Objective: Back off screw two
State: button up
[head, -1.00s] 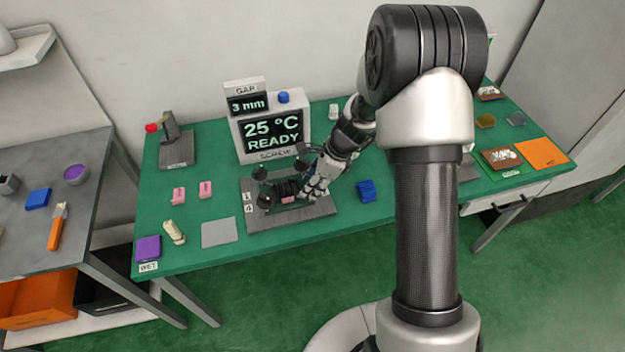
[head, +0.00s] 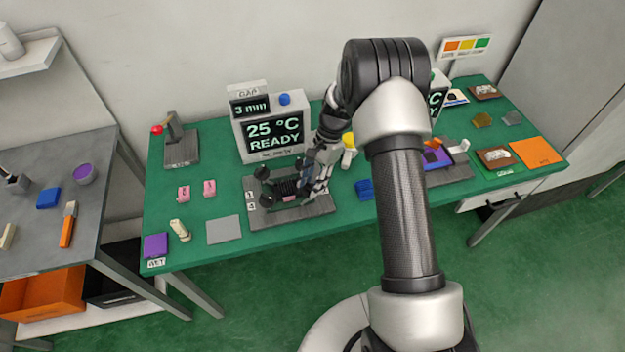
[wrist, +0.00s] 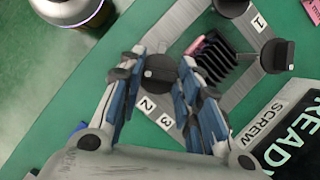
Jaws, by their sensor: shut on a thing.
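The clamp fixture (head: 295,211) is a grey plate on the green table with a finned black block and black screw knobs. In the wrist view, one knob (wrist: 160,70) sits between my gripper's fingers (wrist: 157,85), beside the label 2 (wrist: 147,105); I take it as screw two. My gripper is shut on it. In the head view my gripper (head: 308,185) stands over the right side of the fixture, and its fingertips are hard to make out. Two other knobs (wrist: 277,56) (wrist: 231,7) are free. The right finger hides the area near label 3 (wrist: 165,122).
A display (head: 273,133) behind the fixture reads 25 °C READY, and a smaller GAP display (head: 250,107) reads 3 mm. A blue block (head: 364,189) lies right of the fixture. Pink pieces (head: 209,187) and a grey pad (head: 223,229) lie to its left.

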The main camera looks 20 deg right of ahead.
jog(key=n, duration=0.2)
jog(key=n+g+h, duration=0.1)
jog(key=n, duration=0.2)
jog(key=shift+w+a+n+g+h, duration=0.1)
jog(key=shift+a+n+g+h, duration=0.05)
jog(key=shift+n+g+h, duration=0.15)
jog(key=shift+o, duration=0.2)
jog(key=n, duration=0.2)
jog(key=n+h, duration=0.1)
jog(key=n, duration=0.1)
jog(key=shift+a+n+g+h, duration=0.15)
jog(key=shift+n+g+h, duration=0.15)
jog(key=n+h, duration=0.1)
jog(key=n, duration=0.1)
jog(key=n+h+p, duration=0.1)
jog(key=n, duration=0.2)
jog(key=shift+a, duration=0.1)
jog(key=shift+a+n+t+h+p, duration=0.1)
jog(key=shift+n+t+h+p, duration=0.3)
jog(key=shift+n, duration=1)
jog(key=shift+n+t+h+p, duration=0.15)
jog(key=shift+n+h, duration=0.35)
jog(key=shift+n, duration=0.9)
jog(key=o, duration=1)
jog(key=shift+o, duration=0.2)
jog(key=v, duration=1.2)
